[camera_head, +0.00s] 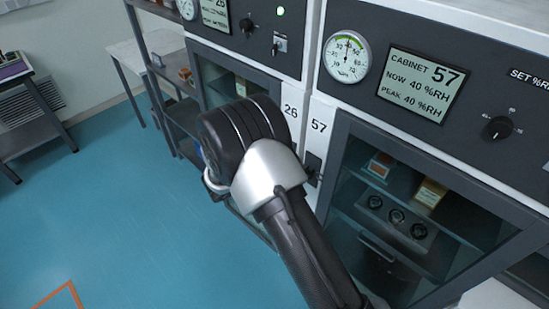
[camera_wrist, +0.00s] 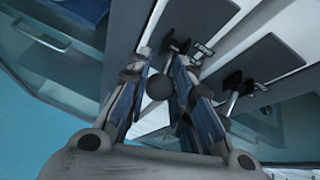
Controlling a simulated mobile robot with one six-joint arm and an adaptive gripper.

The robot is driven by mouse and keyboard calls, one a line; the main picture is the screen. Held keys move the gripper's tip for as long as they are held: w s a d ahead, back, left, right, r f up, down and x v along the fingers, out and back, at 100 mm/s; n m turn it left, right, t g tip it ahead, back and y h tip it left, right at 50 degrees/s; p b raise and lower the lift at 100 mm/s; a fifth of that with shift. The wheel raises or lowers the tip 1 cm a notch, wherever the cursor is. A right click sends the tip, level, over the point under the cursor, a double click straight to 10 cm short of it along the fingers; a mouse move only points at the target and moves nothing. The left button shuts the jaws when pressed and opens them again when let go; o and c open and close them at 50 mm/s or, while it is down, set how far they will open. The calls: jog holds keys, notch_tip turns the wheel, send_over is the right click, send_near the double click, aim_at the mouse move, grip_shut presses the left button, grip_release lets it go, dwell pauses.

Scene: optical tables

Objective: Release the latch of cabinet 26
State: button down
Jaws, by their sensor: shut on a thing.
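Cabinet 26 (camera_head: 240,48) stands left of cabinet 57 (camera_head: 420,85) in the head view. Its door is closed, and its latch is hidden behind my arm there. In the wrist view, two dark latch plates show on the white frames. My gripper (camera_wrist: 162,68) is at the left-hand latch (camera_wrist: 190,25), which appears to be that of cabinet 26. Its fingers are closed around the latch's dark handle, with the round knob (camera_wrist: 160,87) showing between them. The head view hides my fingers.
The latch of cabinet 57 (camera_head: 313,168) is close to the right of my wrist; a second handle (camera_wrist: 238,83) shows beside my fingers. A shelf rack (camera_head: 172,75) stands left of cabinet 26.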

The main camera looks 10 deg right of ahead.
jog(key=r+g+y+p, duration=0.1)
jog(key=p, duration=0.2)
jog(key=r+g+y+p, duration=0.1)
jog(key=p, duration=0.2)
jog(key=y+p, duration=0.1)
jog(key=p, duration=0.2)
jog(key=shift+w+d+r+g, duration=0.15)
jog(key=shift+d+r+g, duration=0.1)
jog(key=shift+r+g, duration=0.15)
jog(key=g+y+p, duration=0.1)
jog(key=p, duration=0.2)
jog(key=shift+w+d+r+p, duration=0.1)
jog(key=shift+w+p, duration=0.05)
jog(key=shift+p, duration=0.15)
jog(key=shift+y+p, duration=0.4)
jog(key=c, duration=1.4)
grip_release()
jog(key=v, duration=1.2)
